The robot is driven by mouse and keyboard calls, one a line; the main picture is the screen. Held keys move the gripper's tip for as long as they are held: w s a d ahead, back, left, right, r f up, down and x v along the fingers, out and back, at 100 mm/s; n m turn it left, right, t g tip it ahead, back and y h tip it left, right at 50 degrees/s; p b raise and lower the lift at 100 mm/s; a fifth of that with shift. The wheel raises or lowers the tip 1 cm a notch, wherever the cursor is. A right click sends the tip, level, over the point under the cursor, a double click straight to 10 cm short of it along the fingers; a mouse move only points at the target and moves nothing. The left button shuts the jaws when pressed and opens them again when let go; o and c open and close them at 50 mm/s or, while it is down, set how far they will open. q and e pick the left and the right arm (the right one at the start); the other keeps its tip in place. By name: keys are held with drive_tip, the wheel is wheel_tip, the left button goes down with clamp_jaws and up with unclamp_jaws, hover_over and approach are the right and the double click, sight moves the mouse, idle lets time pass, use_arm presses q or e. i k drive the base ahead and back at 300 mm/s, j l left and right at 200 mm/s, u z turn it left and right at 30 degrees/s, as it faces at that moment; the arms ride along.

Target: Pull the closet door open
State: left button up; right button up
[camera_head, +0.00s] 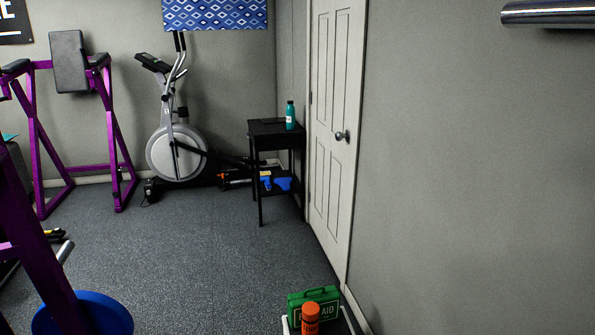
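The closet door (331,115) is a white panelled door in the wall at the middle right, seen at a steep angle. It looks closed. Its round metal knob (342,135) is on the edge of the door nearer to me. Neither of my grippers shows in the head view, so their position relative to the knob cannot be seen.
A black side table (268,127) with a teal bottle (290,115) stands by the door's far edge. A green first aid box (313,305) and an orange bottle (310,318) sit low near the wall. An elliptical trainer (178,150) stands behind. Grey floor (190,235) is clear.

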sight(336, 33)
drive_tip(key=i+u, duration=0.45)
drive_tip(key=i, duration=0.25)
drive_tip(key=i+l+u, duration=0.15)
drive_tip(key=i+u, duration=0.3)
drive_tip(key=i, duration=0.25)
drive_tip(key=i+j, duration=0.1)
drive_tip(key=i, duration=0.85)
drive_tip(key=i+j+z, duration=0.15)
drive_tip(key=i+z, duration=0.2)
drive_tip(key=i+j+z, duration=0.3)
drive_tip(key=i, duration=0.15)
drive_tip(key=i+j+z, duration=0.35)
drive_tip(key=l, duration=0.1)
